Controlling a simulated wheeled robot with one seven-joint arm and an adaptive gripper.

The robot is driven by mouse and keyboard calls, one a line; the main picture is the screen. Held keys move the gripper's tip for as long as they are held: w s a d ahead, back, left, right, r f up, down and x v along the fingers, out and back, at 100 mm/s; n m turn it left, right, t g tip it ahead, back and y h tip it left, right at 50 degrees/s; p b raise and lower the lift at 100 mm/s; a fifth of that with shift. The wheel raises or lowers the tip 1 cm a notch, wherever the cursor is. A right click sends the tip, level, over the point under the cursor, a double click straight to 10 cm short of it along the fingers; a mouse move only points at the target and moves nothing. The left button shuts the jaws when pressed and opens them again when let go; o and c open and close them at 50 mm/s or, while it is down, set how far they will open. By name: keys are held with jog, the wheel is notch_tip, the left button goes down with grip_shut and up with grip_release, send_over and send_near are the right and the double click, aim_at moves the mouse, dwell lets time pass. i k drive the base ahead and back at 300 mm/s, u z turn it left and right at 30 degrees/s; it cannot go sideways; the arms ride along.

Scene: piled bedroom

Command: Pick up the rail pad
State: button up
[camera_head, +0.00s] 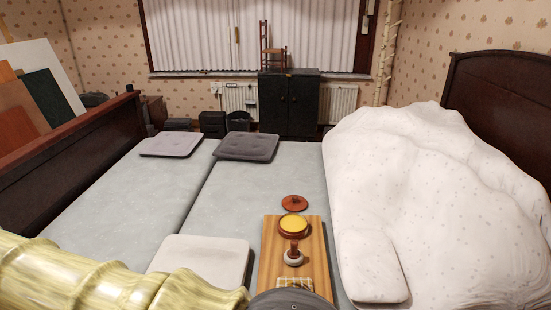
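Three flat pads lie on the grey bed, and I cannot tell for certain which is the rail pad. A grey-mauve pad (171,144) lies at the far left, nearest the dark wooden bed rail (75,145). A darker grey pad (247,146) lies to its right, near the far edge. A pale, nearly white pad (200,258) lies close to me, its lower edge partly hidden by a thick yellowish banded form, seemingly my arm. A dark rounded part shows at the bottom centre. No gripper fingers show, and nothing is seen held.
A wooden board (314,250) bears a yellow-topped round dish (293,225), a small red-brown and white item and a checked cloth. A red-brown lid (295,202) lies beyond it. A bulky white duvet (430,200) fills the right. Bare grey mattress (125,205) is clear at left.

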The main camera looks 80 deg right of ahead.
aim_at(294, 257)
jog(key=z, duration=0.05)
jog(key=i, duration=1.7)
jog(key=z, duration=2.5)
